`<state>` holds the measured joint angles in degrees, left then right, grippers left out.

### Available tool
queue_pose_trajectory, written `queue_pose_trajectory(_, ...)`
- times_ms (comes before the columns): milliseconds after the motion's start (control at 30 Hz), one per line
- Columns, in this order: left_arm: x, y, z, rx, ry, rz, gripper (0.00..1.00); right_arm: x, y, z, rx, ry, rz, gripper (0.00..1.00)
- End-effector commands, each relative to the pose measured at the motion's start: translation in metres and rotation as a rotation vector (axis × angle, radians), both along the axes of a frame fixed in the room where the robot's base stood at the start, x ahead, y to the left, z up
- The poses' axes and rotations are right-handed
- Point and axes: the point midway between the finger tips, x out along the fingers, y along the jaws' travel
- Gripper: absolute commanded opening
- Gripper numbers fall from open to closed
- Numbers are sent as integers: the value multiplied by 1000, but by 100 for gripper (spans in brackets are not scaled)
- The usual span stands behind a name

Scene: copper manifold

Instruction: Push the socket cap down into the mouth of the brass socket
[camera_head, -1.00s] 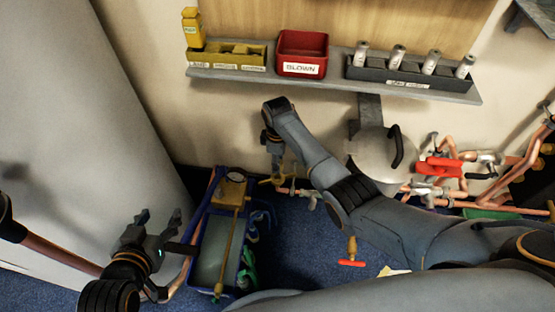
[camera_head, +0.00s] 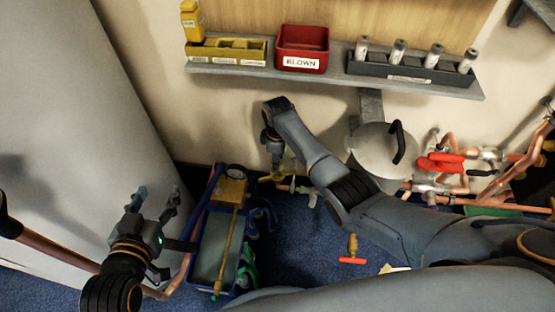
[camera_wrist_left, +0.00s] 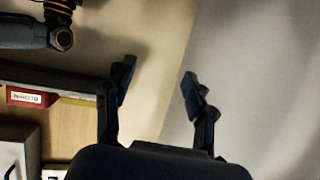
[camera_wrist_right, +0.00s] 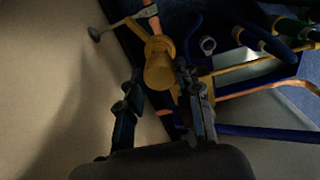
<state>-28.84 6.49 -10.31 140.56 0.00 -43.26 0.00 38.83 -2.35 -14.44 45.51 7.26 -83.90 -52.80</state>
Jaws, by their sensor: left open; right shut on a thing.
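My right gripper (camera_head: 272,150) points down beside the wall, over brass fittings (camera_head: 274,178) on the copper pipework. In the right wrist view, its fingers (camera_wrist_right: 160,84) are on either side of a brass cylindrical piece (camera_wrist_right: 159,73), which looks like the socket cap. A wider brass rim (camera_wrist_right: 160,46) shows directly behind that piece and appears to be the socket mouth. I cannot tell how deep the cap sits in it. My left gripper (camera_head: 156,198) is open and empty at the lower left; its spread fingers also show in the left wrist view (camera_wrist_left: 158,84).
A blue crate (camera_head: 196,225) with a gauge and hoses stands on the floor between my grippers. A shelf (camera_head: 330,82) above carries a red bin (camera_head: 303,48), a yellow tray and grey cylinders. Copper pipes with red-handled valves (camera_head: 440,164) run along the right wall.

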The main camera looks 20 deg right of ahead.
Motion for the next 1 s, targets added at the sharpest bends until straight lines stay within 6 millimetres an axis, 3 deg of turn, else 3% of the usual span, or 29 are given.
queue_pose_trajectory(1000, 16, -11, 40, -58, -232, -16, 55, 0, 0, -15, 1, 0, 0, 2)
